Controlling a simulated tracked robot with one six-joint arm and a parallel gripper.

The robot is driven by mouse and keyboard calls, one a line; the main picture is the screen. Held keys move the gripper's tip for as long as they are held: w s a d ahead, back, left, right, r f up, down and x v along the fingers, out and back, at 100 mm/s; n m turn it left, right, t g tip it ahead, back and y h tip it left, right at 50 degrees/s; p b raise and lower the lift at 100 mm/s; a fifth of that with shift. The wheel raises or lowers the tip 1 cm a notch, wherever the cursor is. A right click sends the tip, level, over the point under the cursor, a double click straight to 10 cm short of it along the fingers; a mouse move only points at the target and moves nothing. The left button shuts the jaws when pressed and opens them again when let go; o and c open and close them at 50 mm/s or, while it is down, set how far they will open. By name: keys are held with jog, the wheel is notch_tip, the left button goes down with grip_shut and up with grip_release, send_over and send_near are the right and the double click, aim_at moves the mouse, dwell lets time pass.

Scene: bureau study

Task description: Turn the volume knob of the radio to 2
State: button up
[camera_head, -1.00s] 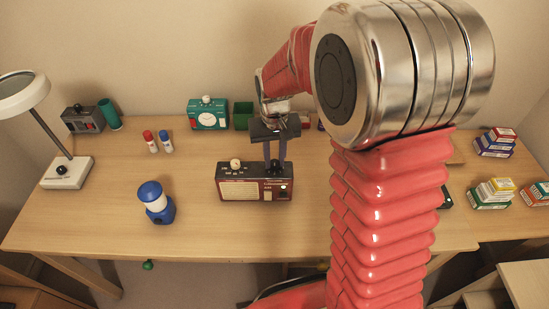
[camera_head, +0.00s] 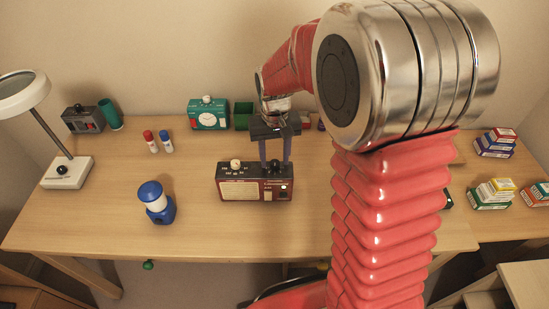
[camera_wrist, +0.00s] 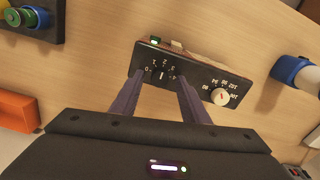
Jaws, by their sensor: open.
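The radio (camera_head: 232,190) is a dark red box with a cream front grille, standing upright on the desk. Its black top panel shows in the wrist view (camera_wrist: 197,76). A dark volume knob with a white pointer line (camera_wrist: 162,76) sits among numbers from 0 to 4. The pointer seems to lie near 2, but I cannot read it exactly. A cream selector knob (camera_wrist: 220,97) is at the panel's other end. My gripper (camera_head: 275,163) is open above the radio, its fingers on either side of the volume knob; the wrist view shows both fingertips (camera_wrist: 158,78). Contact is unclear.
Red and blue small bottles (camera_head: 165,143) and a lamp (camera_head: 68,172) are farther left. Small boxes (camera_head: 490,194) are at right. The desk front is clear.

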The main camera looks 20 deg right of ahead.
aim_at(274, 161)
notch_tip(274, 161, up, 13)
dwell(0.5)
dwell(0.3)
jog(key=s+r+t, duration=0.1)
jog(key=s+t, duration=0.1)
jog(key=s, duration=0.8)
jog(key=s+r+n+t, duration=0.1)
jog(key=s+r+t, duration=0.1)
jog(key=s, duration=0.8)
jog(key=shift+r+t, duration=0.25)
jog(key=shift+t, duration=0.55)
jog(key=shift+s, duration=0.1)
dwell(0.3)
